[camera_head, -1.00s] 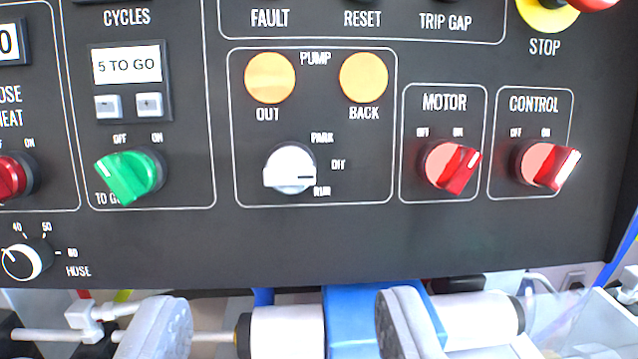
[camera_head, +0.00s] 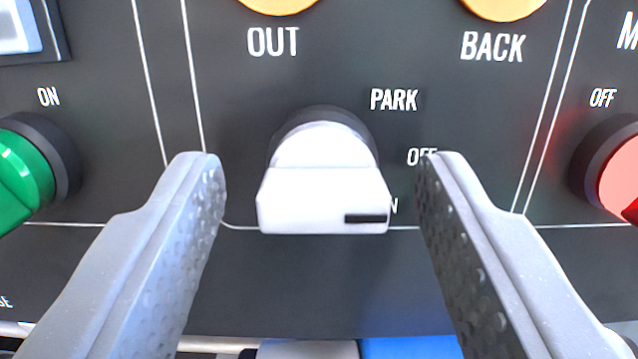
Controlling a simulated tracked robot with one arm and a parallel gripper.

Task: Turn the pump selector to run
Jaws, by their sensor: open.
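The pump selector (camera_head: 322,200) is a white knob with a bar handle lying level across the picture. The black mark at the bar's right end points right, seemingly toward OFF, though the knob stands out from the panel and its exact position is hard to read. PARK (camera_head: 393,99) is up and right of it. OFF (camera_head: 420,156) is partly covered by my right finger. The RUN label is mostly hidden, with only its last letter showing. My gripper (camera_head: 318,170) is open, its fingers on either side of the knob with clear gaps, touching neither end.
A green knob (camera_head: 22,175) is at the left and a red motor knob (camera_head: 618,172) at the right, both outside my fingers. The orange OUT button (camera_head: 278,3) and BACK button (camera_head: 503,6) are above. Bare dark panel (camera_head: 320,285) lies below the selector.

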